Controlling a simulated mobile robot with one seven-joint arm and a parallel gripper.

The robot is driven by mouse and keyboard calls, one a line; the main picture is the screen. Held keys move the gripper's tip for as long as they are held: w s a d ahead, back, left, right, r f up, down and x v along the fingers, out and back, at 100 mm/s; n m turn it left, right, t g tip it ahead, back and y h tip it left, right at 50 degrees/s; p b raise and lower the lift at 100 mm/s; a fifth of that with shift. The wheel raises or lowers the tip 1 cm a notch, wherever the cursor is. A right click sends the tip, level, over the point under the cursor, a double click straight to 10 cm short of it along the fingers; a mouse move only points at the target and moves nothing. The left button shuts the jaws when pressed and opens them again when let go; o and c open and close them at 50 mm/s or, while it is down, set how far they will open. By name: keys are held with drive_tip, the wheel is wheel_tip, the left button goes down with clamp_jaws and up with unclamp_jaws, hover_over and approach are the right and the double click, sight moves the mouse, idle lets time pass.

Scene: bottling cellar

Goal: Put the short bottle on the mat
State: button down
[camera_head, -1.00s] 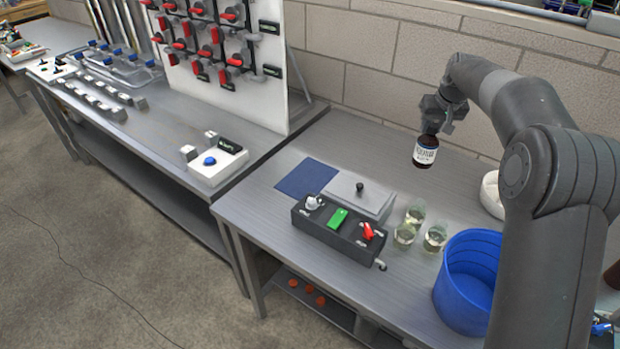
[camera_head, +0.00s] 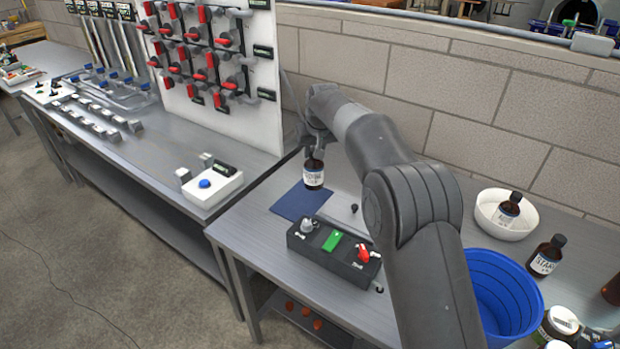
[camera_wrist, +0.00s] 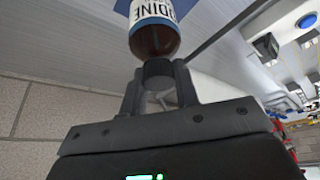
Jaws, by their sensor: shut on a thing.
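A short brown bottle (camera_head: 313,176) with a white label hangs upright in my gripper (camera_head: 314,156). The wrist view shows the bottle (camera_wrist: 153,32) beyond the fingers, its label partly readable as "DINE". My gripper (camera_wrist: 160,88) is shut on the bottle's top end. The blue mat (camera_head: 297,206) lies flat on the right-hand bench. In the head view the bottle overlaps the mat's far right part. The bottle appears to be above the mat; the exact gap cannot be told. The blue mat also shows at the top of the wrist view (camera_wrist: 122,5).
A black box with switches (camera_head: 333,247) stands just in front of the mat. A white bowl (camera_head: 520,229) holds a brown bottle (camera_head: 507,210). Another brown bottle (camera_head: 545,256) stands beside it. A blue bucket (camera_head: 512,300) is at the right. A brick wall runs behind.

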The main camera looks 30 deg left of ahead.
sight(314, 167)
drive_tip(key=shift+f, duration=3.1)
drive_tip(key=c, duration=1.1)
unclamp_jaws()
drive_tip(key=shift+f, duration=0.1)
drive_tip(key=v, duration=1.2)
drive_tip(key=shift+w+d, duration=0.1)
